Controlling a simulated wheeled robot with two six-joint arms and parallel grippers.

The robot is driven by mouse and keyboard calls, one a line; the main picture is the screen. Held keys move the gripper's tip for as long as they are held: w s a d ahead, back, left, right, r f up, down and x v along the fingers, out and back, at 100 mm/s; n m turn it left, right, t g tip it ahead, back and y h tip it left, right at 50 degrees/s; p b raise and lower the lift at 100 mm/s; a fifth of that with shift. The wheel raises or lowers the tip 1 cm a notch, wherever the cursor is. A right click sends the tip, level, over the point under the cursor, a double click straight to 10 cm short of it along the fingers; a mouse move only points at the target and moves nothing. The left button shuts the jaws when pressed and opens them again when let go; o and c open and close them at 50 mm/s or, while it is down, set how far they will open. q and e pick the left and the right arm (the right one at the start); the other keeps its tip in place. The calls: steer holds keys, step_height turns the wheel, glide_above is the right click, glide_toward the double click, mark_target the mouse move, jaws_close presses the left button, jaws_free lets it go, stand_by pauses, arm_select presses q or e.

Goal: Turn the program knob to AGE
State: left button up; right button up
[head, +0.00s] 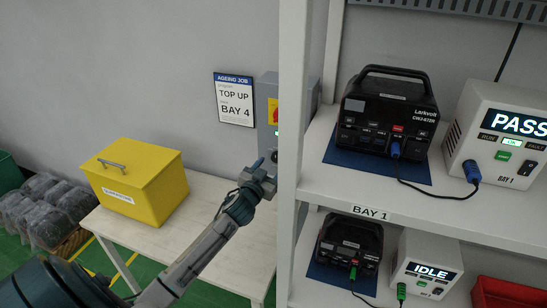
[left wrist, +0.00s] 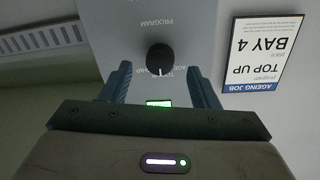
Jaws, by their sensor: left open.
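The program knob (left wrist: 160,60) is round and black with a white pointer line. It sits on a grey panel (left wrist: 115,22) that appears upside down in the left wrist view, with the word PROGRAM above it. The pointer line points down in that picture, toward small lettering I cannot read fully. My right gripper is not in view.
A job card (head: 234,99) reading TOP UP, BAY 4 hangs left of the cabinet. A yellow box (head: 150,190) stands on the table (head: 185,240). A white shelf post (head: 292,150) stands close right of my gripper, partly hiding the cabinet. A green display (left wrist: 159,103) lights between my fingers.

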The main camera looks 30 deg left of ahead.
mark_target(276, 160)
arm_select(q)
steer(key=shift+w+a+p, duration=0.15)
steer(key=shift+w+p, duration=0.1)
steer(key=shift+w, duration=0.55)
steer(key=shift+w+a+p, duration=0.1)
steer(key=shift+w+p, duration=0.1)
steer(key=shift+w, duration=0.6)
steer(key=c, duration=1)
steer(key=shift+f+n+b, duration=0.2)
steer(key=shift+n+b, duration=0.2)
steer(key=shift+b, duration=0.35)
steer(key=n+b, duration=0.7)
steer(key=b, duration=0.2)
steer(key=shift+d+b, duration=0.1)
steer(key=shift+b, duration=0.3)
steer(key=shift+n+b, duration=0.8)
steer(key=shift+n, duration=0.1)
steer(key=shift+r+n+b, duration=0.15)
steer(key=shift+n+b, duration=0.15)
steer(key=shift+n, duration=0.1)
